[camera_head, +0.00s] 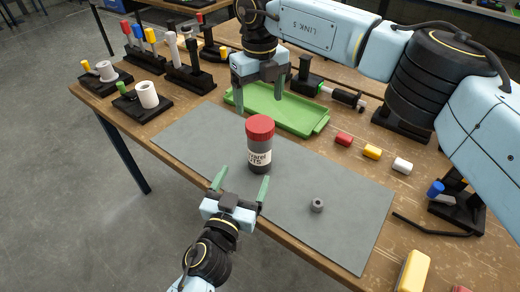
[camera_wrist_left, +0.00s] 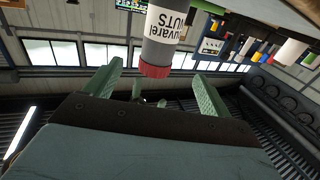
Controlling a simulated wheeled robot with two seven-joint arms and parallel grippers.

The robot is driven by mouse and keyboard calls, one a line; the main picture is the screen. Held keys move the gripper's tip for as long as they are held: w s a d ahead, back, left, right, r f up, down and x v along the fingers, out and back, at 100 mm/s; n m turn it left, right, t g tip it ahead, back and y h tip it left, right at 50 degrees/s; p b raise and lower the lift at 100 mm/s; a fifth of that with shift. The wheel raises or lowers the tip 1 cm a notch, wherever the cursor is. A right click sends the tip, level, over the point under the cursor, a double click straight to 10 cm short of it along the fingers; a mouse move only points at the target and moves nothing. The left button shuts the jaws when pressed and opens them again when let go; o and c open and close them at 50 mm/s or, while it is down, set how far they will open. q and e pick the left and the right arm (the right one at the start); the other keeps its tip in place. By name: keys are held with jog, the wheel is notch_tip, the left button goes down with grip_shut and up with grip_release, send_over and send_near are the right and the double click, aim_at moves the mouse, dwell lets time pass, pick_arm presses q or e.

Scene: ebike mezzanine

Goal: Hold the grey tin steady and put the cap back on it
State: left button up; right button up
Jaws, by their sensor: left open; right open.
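The grey tin (camera_head: 258,165) stands upright on the grey mat (camera_head: 188,137), its white label showing dark lettering. The red cap (camera_head: 260,125) sits on top of the tin; I cannot tell how tightly. My left gripper (camera_head: 241,182) is open and empty, just in front of the tin, its fingers pointing towards it. In the left wrist view the tin (camera_wrist_left: 162,42) and its cap (camera_wrist_left: 155,71) appear upside down, ahead of the finger gap. My right gripper (camera_head: 259,101) is open and empty, pointing down above and behind the cap, apart from it.
A small grey nut-like ring (camera_head: 317,205) lies on the mat to the right. A green tray (camera_head: 296,112) lies behind the tin. Red (camera_head: 344,139), yellow (camera_head: 372,152) and white (camera_head: 402,165) pieces lie right of it. Stands with coloured parts fill the back left.

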aim_at(256, 149)
jog(key=shift+r, duration=0.1)
pick_arm(q)
jog(key=x, duration=1.3)
jog(key=shift+w, duration=0.2)
grip_shut()
pick_arm(e)
jog(key=n, duration=0.9)
dwell(0.5)
jog(key=shift+f, duration=4.05)
jog(key=shift+c, duration=0.3)
